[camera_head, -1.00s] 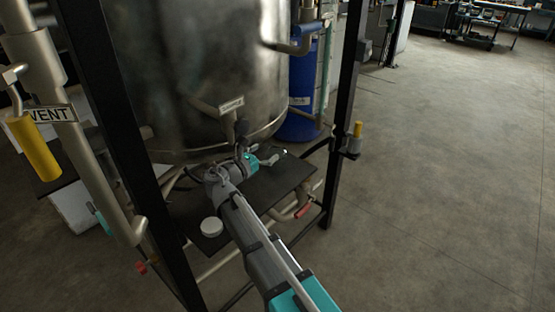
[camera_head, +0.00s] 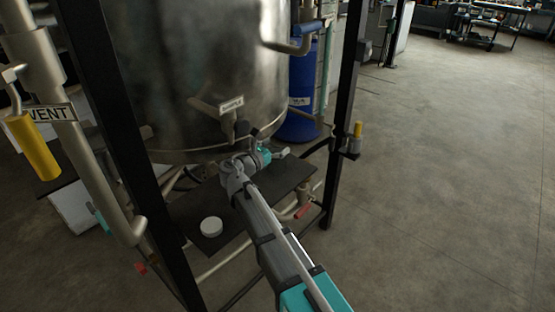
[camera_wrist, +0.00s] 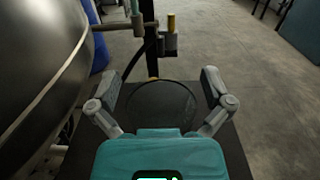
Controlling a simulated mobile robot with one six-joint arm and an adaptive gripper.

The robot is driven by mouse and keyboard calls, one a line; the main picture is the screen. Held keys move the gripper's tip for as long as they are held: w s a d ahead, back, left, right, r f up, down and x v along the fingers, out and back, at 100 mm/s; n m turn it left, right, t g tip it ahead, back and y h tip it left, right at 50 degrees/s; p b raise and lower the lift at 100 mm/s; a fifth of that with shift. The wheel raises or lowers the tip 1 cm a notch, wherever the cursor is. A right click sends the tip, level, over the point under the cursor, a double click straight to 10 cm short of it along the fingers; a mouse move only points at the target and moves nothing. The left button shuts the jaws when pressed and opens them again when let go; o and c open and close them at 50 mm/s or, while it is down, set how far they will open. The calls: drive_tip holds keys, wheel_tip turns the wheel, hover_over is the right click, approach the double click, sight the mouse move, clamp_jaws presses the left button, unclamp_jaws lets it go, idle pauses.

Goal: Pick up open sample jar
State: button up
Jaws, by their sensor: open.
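My gripper (camera_wrist: 160,84) is open, its two fingers spread wide in the wrist view. A dark, round, see-through rim lies between the fingers; it looks like the mouth of the open sample jar (camera_wrist: 160,106), seen from above. I see no finger touching it. In the head view my gripper (camera_head: 280,153) is low over the black shelf, under the steel tank, and I cannot make out the jar there. A white round lid (camera_head: 211,227) lies on the shelf's near left part.
The steel tank (camera_head: 190,70) with its SAMPLE outlet (camera_head: 230,120) hangs close above the shelf (camera_head: 195,205). Black frame posts (camera_head: 343,120) stand at both sides. A blue drum (camera_head: 301,95) is behind. A red-handled valve (camera_head: 302,211) is below the shelf's right side. Open floor lies to the right.

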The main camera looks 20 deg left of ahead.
idle(0.4)
drive_tip(key=c, duration=1.3)
